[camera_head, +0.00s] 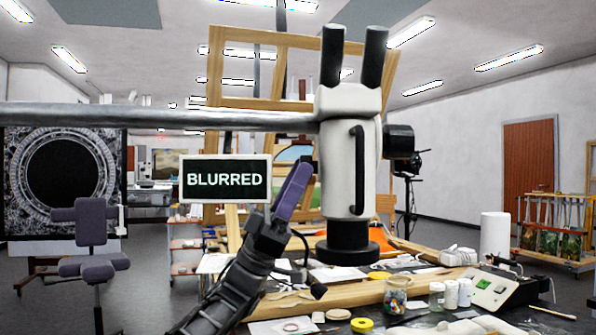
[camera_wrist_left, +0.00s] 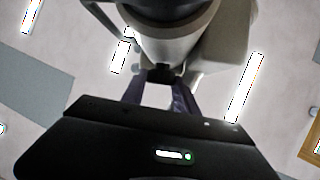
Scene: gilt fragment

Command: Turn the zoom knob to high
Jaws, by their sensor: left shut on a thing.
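The white stereo microscope (camera_head: 345,180) hangs from a grey boom, with two black eyepieces on top and a black objective at the bottom. My left gripper (camera_head: 299,172) is raised at its left side, purple fingers pointing up to the body. In the left wrist view my left gripper (camera_wrist_left: 160,80) is shut on a small dark part at the microscope's body, which I take for the zoom knob (camera_wrist_left: 160,72). The fingers hide most of it, and its setting cannot be read. A sign (camera_head: 227,180) beside the microscope reads "BLURRED". My right gripper is out of view.
A black cylinder (camera_head: 399,141) sticks out of the microscope's right side. The grey boom (camera_head: 150,116) crosses above my left arm. The workbench below holds jars (camera_head: 396,295), a yellow roll (camera_head: 362,325) and papers. A wooden easel (camera_head: 270,75) stands behind.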

